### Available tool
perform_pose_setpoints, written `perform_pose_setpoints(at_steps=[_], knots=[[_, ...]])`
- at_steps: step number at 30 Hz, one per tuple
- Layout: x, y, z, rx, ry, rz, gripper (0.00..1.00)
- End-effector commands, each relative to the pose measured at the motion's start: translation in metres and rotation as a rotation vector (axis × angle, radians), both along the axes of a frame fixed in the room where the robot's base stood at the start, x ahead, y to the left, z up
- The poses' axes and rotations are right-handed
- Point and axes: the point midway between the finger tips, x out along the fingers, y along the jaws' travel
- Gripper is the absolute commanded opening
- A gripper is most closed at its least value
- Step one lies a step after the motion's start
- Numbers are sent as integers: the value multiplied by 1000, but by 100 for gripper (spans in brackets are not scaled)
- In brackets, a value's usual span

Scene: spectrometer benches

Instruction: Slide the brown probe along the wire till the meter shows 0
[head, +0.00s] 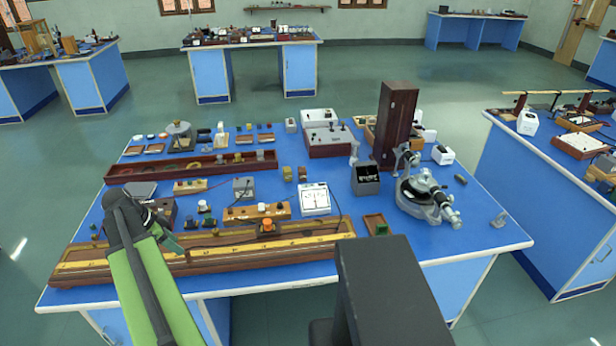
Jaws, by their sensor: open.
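A long wooden wire board (310,236) with pale strips lies along the front of the blue bench. A small piece with an orange-brown top (267,225) stands at its back edge, near the middle. It may be the brown probe, but it is too small to tell for certain. The meter (315,199), with a white dial face, stands behind the board, right of that piece; its reading is too small to make out. My gripper (174,244) is open, low over the left part of the board and left of the orange-topped piece. Its fingertips are small and partly unclear.
A wooden block with terminals (240,213) sits just behind the board. A long dark-red tray (145,171) lies farther back. Thin leads cross the bench near the meter.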

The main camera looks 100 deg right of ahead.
Motion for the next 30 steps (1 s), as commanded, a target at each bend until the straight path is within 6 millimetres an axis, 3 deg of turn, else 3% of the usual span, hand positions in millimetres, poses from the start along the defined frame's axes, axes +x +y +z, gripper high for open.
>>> perform_pose_setpoints(at_steps=[1, 3, 12, 26, 28, 30], knots=[[4, 3, 24, 0, 1, 1, 42], [9, 6, 40, -1, 0, 0, 42], [26, 18, 84, -3, 1, 0, 42], [30, 20, 86, -4, 1, 1, 42], [41, 26, 84, -4, 1, 20, 42], [68, 41, 80, -4, 1, 72, 42]])
